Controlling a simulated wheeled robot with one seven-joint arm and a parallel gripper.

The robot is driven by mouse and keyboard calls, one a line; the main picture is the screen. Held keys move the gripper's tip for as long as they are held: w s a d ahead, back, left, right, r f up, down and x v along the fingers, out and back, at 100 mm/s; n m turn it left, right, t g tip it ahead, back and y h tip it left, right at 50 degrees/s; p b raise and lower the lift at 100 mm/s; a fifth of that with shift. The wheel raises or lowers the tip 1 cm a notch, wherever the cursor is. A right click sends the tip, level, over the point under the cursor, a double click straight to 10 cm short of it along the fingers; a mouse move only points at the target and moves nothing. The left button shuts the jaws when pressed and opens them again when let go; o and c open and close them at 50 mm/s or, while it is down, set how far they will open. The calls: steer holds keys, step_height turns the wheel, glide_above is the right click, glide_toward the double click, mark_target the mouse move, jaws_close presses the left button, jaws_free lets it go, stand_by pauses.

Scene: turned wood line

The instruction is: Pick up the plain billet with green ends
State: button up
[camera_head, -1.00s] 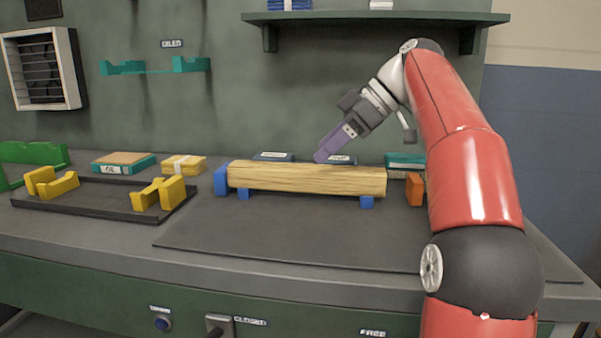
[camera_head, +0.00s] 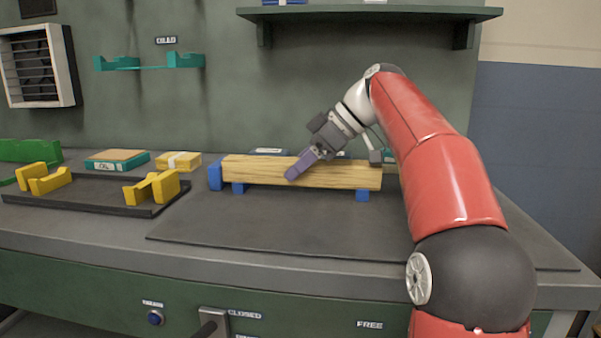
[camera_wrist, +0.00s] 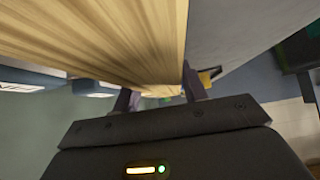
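A long pale wooden billet (camera_head: 250,171) lies level on blue supports (camera_head: 362,195) on the bench, its left end near a taller blue block (camera_head: 215,175). No green shows on it; its end faces are not clearly visible. My gripper (camera_head: 296,167) slants down from the upper right, and its purple finger overlaps the billet's front face near the middle. In the wrist view the billet (camera_wrist: 110,35) fills the upper left and runs down between the two fingers of my gripper (camera_wrist: 158,93). The fingers stand apart; a firm grip on the wood is not visible.
A dark tray (camera_head: 85,197) with yellow cradles (camera_head: 152,187) is at the left. A teal box (camera_head: 117,160) and a yellow box (camera_head: 178,161) stand behind it. A shelf (camera_head: 370,14) hangs above. The dark mat (camera_head: 270,225) before the billet is clear.

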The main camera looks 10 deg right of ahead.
steer(key=c, duration=0.8)
steer(key=shift+o, duration=0.2)
steer(key=shift+r, duration=0.2)
step_height(320, 180, up, 5)
steer(key=p, duration=0.4)
steer(key=shift+r, duration=2.3)
